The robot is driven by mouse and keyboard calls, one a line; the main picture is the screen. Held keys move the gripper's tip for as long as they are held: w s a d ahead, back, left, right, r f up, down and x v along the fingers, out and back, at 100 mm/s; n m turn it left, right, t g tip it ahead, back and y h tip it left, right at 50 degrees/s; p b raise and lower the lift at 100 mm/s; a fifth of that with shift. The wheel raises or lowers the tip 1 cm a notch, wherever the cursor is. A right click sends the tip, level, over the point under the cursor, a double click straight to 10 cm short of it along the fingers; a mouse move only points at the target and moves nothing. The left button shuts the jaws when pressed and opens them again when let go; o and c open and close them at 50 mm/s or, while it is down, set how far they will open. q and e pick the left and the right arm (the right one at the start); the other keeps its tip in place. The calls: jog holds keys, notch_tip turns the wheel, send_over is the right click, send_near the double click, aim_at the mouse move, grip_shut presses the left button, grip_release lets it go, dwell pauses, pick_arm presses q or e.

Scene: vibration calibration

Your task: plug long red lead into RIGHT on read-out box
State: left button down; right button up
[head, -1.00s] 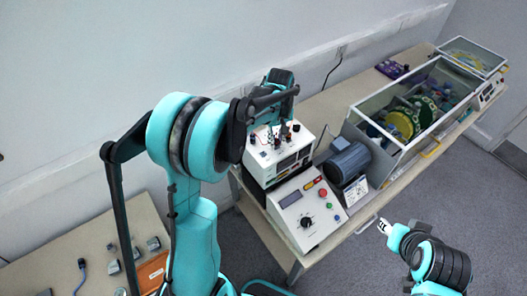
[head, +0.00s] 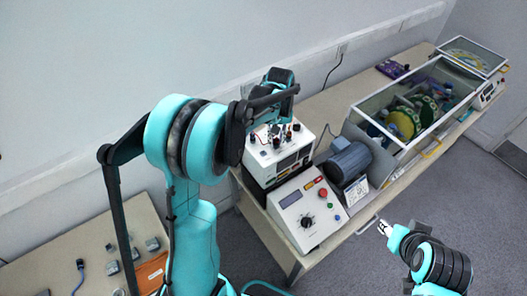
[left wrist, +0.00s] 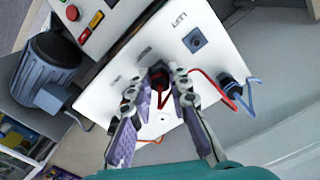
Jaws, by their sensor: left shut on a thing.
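The white read-out box (head: 262,160) stands on the bench beneath my left gripper (head: 278,124). In the left wrist view its top panel (left wrist: 135,52) shows a label reading LEFT beside a dark socket (left wrist: 195,40). My left gripper (left wrist: 157,88) is shut on the red plug of the red lead (left wrist: 158,79), close over the panel. Whether the plug is seated in a socket is hidden by the fingers. A red cable (left wrist: 205,75) loops right toward a dark plug with a blue lead (left wrist: 236,90). My right gripper (head: 384,228) hangs empty over the floor; its fingers are too small to judge.
A control box with knob and buttons (head: 308,215) stands in front of the read-out box. A grey motor (head: 349,162) and a glass-sided enclosure (head: 420,105) are to the right.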

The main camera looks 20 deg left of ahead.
dwell(0.3)
pick_arm(q)
jog(key=m, duration=0.4)
jog(key=shift+m+b, duration=0.35)
jog(key=shift+m, duration=0.45)
jog(key=m, duration=0.2)
jog(key=shift+m, duration=0.3)
jog(key=shift+m, duration=0.6)
jog(key=c, duration=1.4)
grip_release()
jog(key=shift+o, duration=0.2)
